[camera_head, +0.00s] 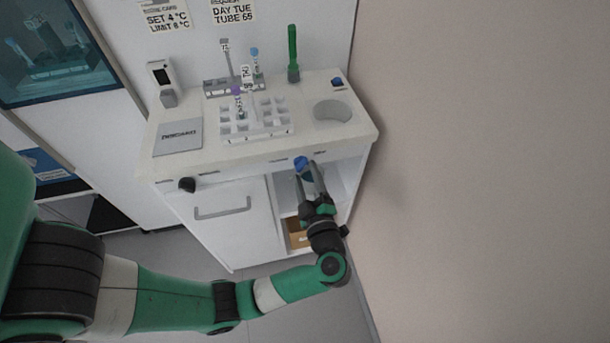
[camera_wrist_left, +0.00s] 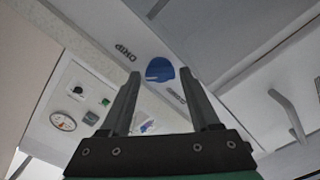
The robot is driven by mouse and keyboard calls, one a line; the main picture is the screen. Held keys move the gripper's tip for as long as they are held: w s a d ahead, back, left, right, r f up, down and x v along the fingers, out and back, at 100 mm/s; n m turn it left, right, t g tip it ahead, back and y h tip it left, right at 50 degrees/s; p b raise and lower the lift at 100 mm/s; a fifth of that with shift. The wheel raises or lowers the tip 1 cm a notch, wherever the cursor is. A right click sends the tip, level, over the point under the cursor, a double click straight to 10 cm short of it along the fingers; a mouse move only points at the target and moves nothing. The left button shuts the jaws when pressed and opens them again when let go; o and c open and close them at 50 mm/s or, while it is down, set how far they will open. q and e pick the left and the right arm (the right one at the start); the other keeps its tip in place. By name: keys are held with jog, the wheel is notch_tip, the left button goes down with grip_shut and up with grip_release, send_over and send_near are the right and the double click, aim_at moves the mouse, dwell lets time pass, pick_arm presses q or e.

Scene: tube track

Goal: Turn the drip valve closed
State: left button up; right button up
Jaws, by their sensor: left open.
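The drip valve is a blue round knob (camera_head: 301,161) on the front panel under the counter's edge. In the left wrist view the blue knob (camera_wrist_left: 160,69) sits beside a label that seems to read DRIP, and a pale line crosses its face. My left gripper (camera_head: 306,168) reaches up to it from below. In the left wrist view its two fingers (camera_wrist_left: 160,73) are open, one on each side of the knob, with gaps visible. Whether they touch it is not clear. My right gripper is in neither view.
On the counter (camera_head: 185,113) stand a white tube rack (camera_head: 257,131), a green tube (camera_head: 293,50) and a grey plate (camera_head: 178,137). A black knob (camera_head: 187,185) protrudes at the front left. A wall (camera_head: 480,150) bounds the right side.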

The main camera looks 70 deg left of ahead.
pick_arm(q)
jog(key=shift+w+a, duration=0.1)
jog(key=shift+a, duration=0.65)
jog(key=shift+c, duration=0.3)
grip_shut()
